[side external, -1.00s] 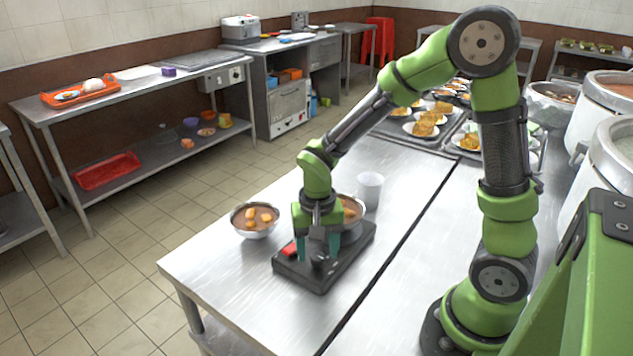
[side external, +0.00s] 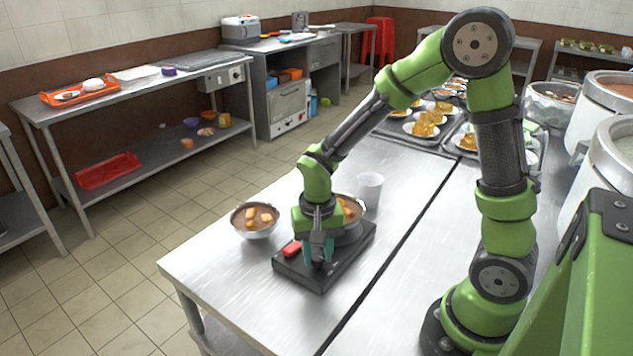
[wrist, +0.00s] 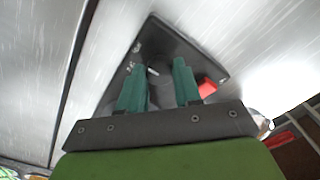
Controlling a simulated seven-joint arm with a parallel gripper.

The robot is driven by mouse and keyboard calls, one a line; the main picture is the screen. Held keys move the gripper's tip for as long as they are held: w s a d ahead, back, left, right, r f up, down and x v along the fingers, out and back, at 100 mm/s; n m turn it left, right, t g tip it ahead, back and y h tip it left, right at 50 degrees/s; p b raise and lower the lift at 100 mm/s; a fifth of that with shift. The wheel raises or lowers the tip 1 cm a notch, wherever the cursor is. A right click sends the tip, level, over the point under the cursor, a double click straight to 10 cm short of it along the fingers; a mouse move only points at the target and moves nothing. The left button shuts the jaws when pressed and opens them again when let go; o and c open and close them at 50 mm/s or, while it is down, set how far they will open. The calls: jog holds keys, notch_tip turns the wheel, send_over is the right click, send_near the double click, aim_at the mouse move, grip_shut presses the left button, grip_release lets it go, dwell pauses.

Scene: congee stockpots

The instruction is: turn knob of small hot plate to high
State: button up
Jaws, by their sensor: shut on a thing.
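The small hot plate (side external: 310,280) is a flat dark unit near the front of the steel table. Its front panel fills the middle of the wrist view (wrist: 190,48). The round dark knob (wrist: 155,90) has a white pointer line and stands between the teal fingers of my gripper (wrist: 158,66). My gripper also shows over the panel in the side view (side external: 319,257), shut on the knob. The fingers hide most of the knob, so its exact setting cannot be read. A red switch (side external: 291,248) lies beside the fingers, also seen in the wrist view (wrist: 207,89).
A metal bowl of food (side external: 350,212) sits on the hot plate behind my gripper. Another bowl (side external: 255,221) stands to its left, and a white cup (side external: 369,187) stands behind. The steel table (side external: 225,268) is clear in front and to the left.

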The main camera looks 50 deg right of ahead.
jog(key=shift+n, duration=0.3)
jog(key=n, duration=0.8)
jog(key=shift+n, duration=0.3)
jog(key=n, duration=0.4)
jog(key=shift+n, duration=2.2)
jog(key=o, duration=1)
jog(key=shift+o, duration=0.2)
jog(key=shift+r, duration=0.1)
